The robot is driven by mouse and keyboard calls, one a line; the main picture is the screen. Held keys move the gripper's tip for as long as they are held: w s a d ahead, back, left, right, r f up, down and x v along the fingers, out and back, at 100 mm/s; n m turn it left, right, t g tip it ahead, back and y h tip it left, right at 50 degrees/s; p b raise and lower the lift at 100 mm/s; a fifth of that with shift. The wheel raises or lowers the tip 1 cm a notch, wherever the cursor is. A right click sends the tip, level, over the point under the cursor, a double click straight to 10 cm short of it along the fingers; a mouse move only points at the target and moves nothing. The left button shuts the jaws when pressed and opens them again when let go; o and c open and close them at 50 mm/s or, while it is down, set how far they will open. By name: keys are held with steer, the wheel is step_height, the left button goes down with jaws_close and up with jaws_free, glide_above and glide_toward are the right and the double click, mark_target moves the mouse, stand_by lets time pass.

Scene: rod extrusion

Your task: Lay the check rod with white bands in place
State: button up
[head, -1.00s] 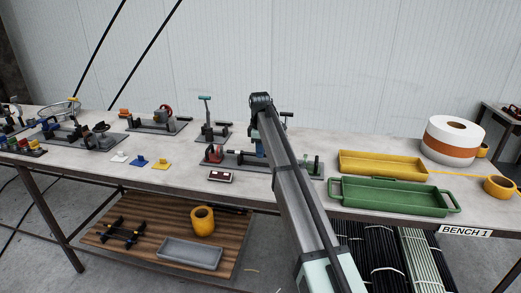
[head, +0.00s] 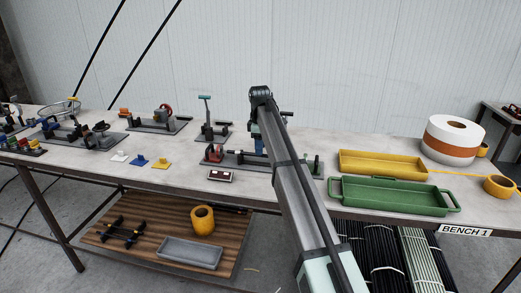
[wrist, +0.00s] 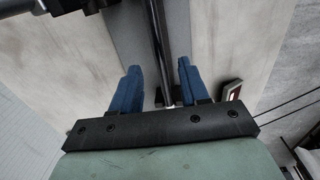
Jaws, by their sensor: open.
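A dark rod (wrist: 160,45) runs lengthwise between the two blue fingers of my gripper (wrist: 160,90) in the wrist view. A pale patch shows near its lower end. I cannot tell whether it is one of the check rod's white bands. The fingers stand apart, with a gap on each side of the rod. In the head view my gripper (head: 258,145) is over a grey fixture plate (head: 232,162) with a red wheel (head: 214,153) at its left and a green part (head: 311,166) at its right. My arm hides the middle of this fixture.
A small dark red box (head: 221,175) lies in front of the fixture. A yellow tray (head: 382,163) and a green tray (head: 393,196) stand to the right, with a large tape roll (head: 453,139) beyond. Other fixtures (head: 161,121) stand left. Bare bench shows around the small box.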

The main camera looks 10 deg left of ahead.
step_height(320, 180, up, 12)
steer(key=shift+s, duration=0.4)
steer(key=shift+f, duration=0.2)
steer(key=s+a+f+m+g+y, duration=0.2)
steer(key=s+a+f+y, duration=0.15)
steer(key=s+f, duration=0.65)
steer(key=s+a+f+m+g+y, duration=0.2)
steer(key=s+a+f, duration=0.3)
steer(key=s+f, duration=0.55)
steer(key=s+a+f+m+g+y, duration=0.25)
steer(key=s+a+f, duration=0.25)
steer(key=s+f, duration=0.5)
steer(key=s+d+f+m+t+h, duration=0.15)
steer(key=s+d+f+m, duration=0.25)
steer(key=d+f, duration=0.9)
steer(key=s+d+f+m+h, duration=0.2)
steer(key=s+d+f+m, duration=0.1)
steer(key=d+f, duration=1.05)
steer(key=s+d+f+m+g+h, duration=0.1)
steer(key=s+d+f, duration=0.3)
steer(key=s+d, duration=0.4)
steer(key=s+d+f+m+h, duration=0.2)
steer(key=s+d+f, duration=0.3)
steer(key=s+d, duration=0.3)
steer(key=s+d+f+m+g+h, duration=0.1)
steer(key=s+d+f, duration=0.3)
steer(key=s+d, duration=0.4)
steer(key=shift+s+d+f+g, duration=0.15)
steer(key=shift+s+f+g, duration=0.15)
steer(key=shift+s, duration=0.4)
